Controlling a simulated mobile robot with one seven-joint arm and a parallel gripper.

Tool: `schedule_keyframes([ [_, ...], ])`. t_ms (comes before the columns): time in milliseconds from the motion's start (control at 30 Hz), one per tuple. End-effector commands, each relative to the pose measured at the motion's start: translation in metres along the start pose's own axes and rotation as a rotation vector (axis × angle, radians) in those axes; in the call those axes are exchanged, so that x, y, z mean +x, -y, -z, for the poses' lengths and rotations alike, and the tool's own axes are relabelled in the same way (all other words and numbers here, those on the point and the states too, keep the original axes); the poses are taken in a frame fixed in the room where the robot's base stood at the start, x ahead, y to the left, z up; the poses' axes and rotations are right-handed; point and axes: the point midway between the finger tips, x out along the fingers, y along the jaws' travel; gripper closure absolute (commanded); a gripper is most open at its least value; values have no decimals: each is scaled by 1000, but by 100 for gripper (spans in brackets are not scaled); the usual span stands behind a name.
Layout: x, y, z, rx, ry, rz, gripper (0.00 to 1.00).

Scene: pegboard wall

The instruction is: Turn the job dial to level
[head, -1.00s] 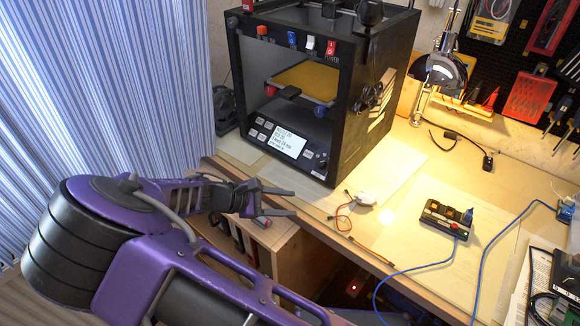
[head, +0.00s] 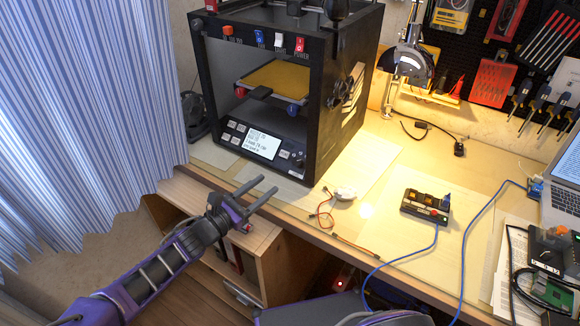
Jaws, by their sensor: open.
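The black 3D printer (head: 285,90) stands on the desk in the head view. Its lower front panel carries a lit screen (head: 261,145) with small text that I cannot read and several buttons. A small dark knob (head: 299,160) sits at the panel's right end; it looks like the job dial, but its label and pointer are too small to make out. My gripper (head: 268,185) is open and empty, its two fingers pointing up and right. In the picture it is below the screen and knob, apart from the panel.
Coloured switches (head: 259,36) line the printer's top front edge. A white round device (head: 345,193) with an orange wire lies right of the gripper. A small black switch box (head: 425,206) with a blue cable lies farther right. Below the desk edge is a wooden cabinet (head: 281,262). A striped curtain (head: 80,100) hangs left.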

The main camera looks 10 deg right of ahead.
Motion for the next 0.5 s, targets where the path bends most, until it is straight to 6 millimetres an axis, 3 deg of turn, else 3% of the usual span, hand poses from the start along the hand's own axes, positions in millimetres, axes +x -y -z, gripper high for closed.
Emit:
schedule_keyframes([
  [300, 70, 1, 1, -1, 3, 2, 51],
  [500, 100, 0, 1, 0, 1, 1, 51],
])
